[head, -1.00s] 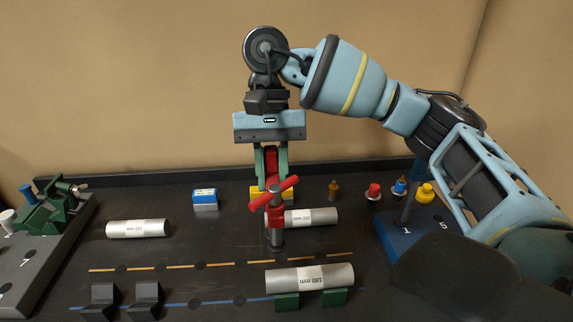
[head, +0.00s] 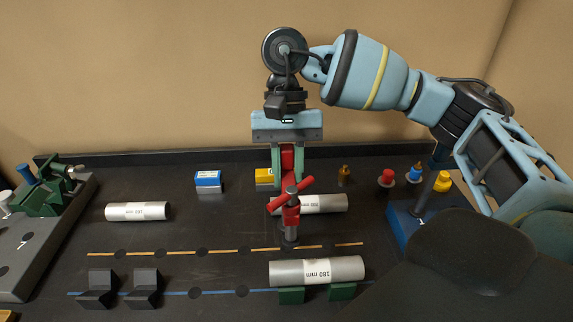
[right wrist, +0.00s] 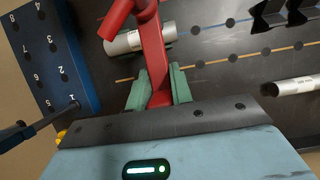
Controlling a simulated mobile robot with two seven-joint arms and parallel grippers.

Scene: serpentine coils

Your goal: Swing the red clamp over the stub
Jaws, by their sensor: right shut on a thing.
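The red clamp (head: 291,214) has a slanted red cross bar on top and a dark grey shank below. My right gripper (head: 288,180) is shut on its red body, fingers pointing down; the red part also shows between the green fingers in the right wrist view (right wrist: 154,60). I cannot tell whether the shank's foot touches the bench. A silver labelled tube (head: 340,270), possibly the stub, lies on green supports (head: 292,296) in front and slightly right of the clamp. Another silver tube (head: 335,203) lies behind the clamp and is partly hidden. My left gripper is out of view.
A third silver tube (head: 120,211) lies at left. Two black V-blocks (head: 97,288) stand at front left. Blue (head: 208,180) and yellow (head: 263,177) boxes and several coloured knobs (head: 387,178) line the back. A blue numbered block (head: 400,222) stands right.

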